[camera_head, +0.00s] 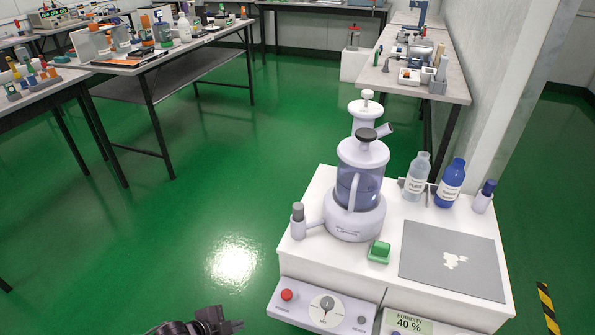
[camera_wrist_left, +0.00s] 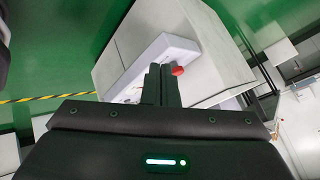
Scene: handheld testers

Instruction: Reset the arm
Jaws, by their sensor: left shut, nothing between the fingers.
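My left gripper (camera_head: 228,325) shows at the bottom edge of the head view, left of the white cabinet (camera_head: 322,180). In the left wrist view its fingers (camera_wrist_left: 161,72) are together with nothing between them. They overlap the picture of the cabinet's front panel (camera_wrist_left: 135,66) and of a red knob (camera_wrist_left: 177,71); I see no contact. In the head view that red knob (camera_head: 287,295) is on the panel, left of a round dial (camera_head: 328,303). My right gripper is not in view.
A glass-bodied device (camera_head: 357,190), a green block (camera_head: 379,251), bottles (camera_head: 450,183) and a grey mat (camera_head: 455,275) are on the cabinet. Tables with equipment stand at the back left (camera_head: 165,55) and back right (camera_head: 450,85). Green floor (camera_head: 220,180) between them is clear.

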